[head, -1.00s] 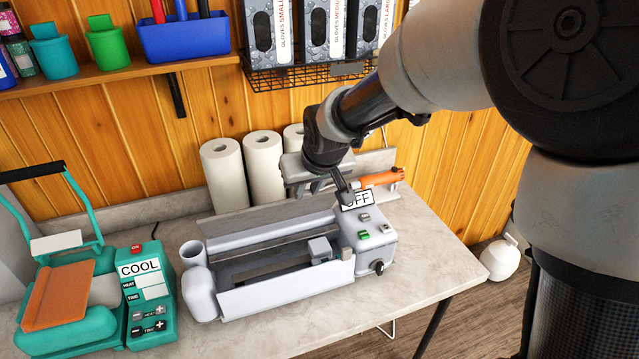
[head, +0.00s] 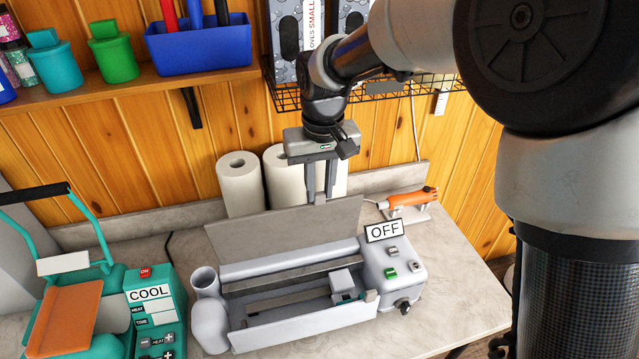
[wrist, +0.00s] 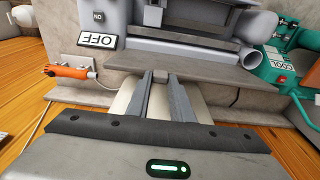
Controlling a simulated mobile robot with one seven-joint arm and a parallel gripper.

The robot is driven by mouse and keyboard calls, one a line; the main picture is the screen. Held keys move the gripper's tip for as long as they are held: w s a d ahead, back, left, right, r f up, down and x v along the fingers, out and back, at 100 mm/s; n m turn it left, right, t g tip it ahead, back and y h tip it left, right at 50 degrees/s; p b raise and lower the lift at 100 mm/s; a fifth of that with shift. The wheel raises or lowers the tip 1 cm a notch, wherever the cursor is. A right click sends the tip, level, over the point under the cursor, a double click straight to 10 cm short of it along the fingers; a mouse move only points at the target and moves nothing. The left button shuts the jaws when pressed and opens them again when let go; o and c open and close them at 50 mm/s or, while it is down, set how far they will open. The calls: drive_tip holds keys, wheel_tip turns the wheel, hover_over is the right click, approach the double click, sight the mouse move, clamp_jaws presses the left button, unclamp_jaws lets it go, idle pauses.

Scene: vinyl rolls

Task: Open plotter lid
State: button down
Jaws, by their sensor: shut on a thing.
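The plotter (head: 206,318) is a light grey machine on the worktop, with an "OFF" sign (head: 384,231) at its right. Its lid (head: 265,238), a flat grey panel, stands raised along the back, leaving the inside exposed. My gripper (head: 322,198) points down at the lid's upper edge, right of its middle. Its fingers are closed on the lid there, and partly hide the rolls behind.
A teal heat press (head: 160,315) marked "COOL" stands left of the plotter. White rolls (head: 240,185) stand behind the lid. An orange-handled tool (head: 412,198) lies at the back right. A shelf (head: 120,92) and a wire basket (head: 288,97) are above. The worktop's right end is clear.

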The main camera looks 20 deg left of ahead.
drive_tip(key=shift+f, duration=0.1)
drive_tip(key=c, duration=1.6)
unclamp_jaws()
drive_tip(key=shift+o, duration=0.2)
wheel_tip(320, 180, up, 17)
drive_tip(key=s+d, duration=0.1)
drive_tip(key=shift+s+r, duration=0.2)
drive_tip(key=shift+s, duration=0.15)
